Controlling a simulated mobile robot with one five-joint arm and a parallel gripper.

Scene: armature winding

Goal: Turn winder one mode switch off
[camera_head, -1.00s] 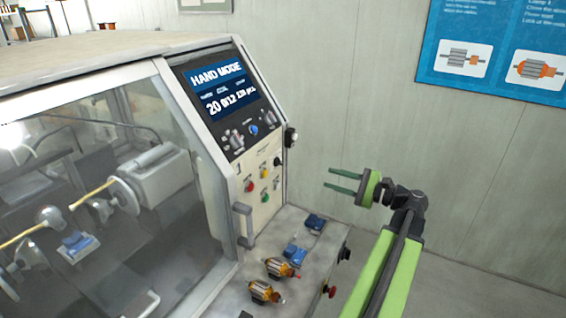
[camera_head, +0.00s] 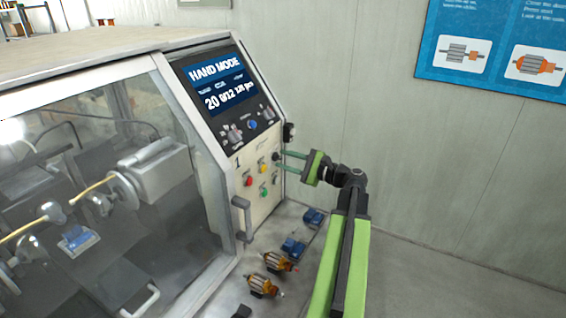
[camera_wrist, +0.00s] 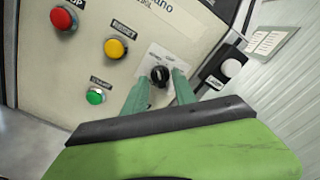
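The winder one mode switch (camera_wrist: 160,75) is a black rotary knob on a pale square plate on the winder's cream panel. In the head view the knob (camera_head: 276,157) sits at the panel's right edge. My gripper (camera_wrist: 161,84) is open. Its two green fingers point at the panel, one to each side of the knob. I cannot tell whether they touch it. In the head view my gripper (camera_head: 279,160) reaches the panel from the right. The winder's screen (camera_head: 217,82) reads "HAND MODE".
A red button (camera_wrist: 64,18), a yellow button (camera_wrist: 115,48) and a green button (camera_wrist: 96,96) lie left of the switch. A black box with a pale round button (camera_wrist: 231,67) is close on the right. Armatures (camera_head: 263,285) and blue holders (camera_head: 293,248) lie on the ledge below.

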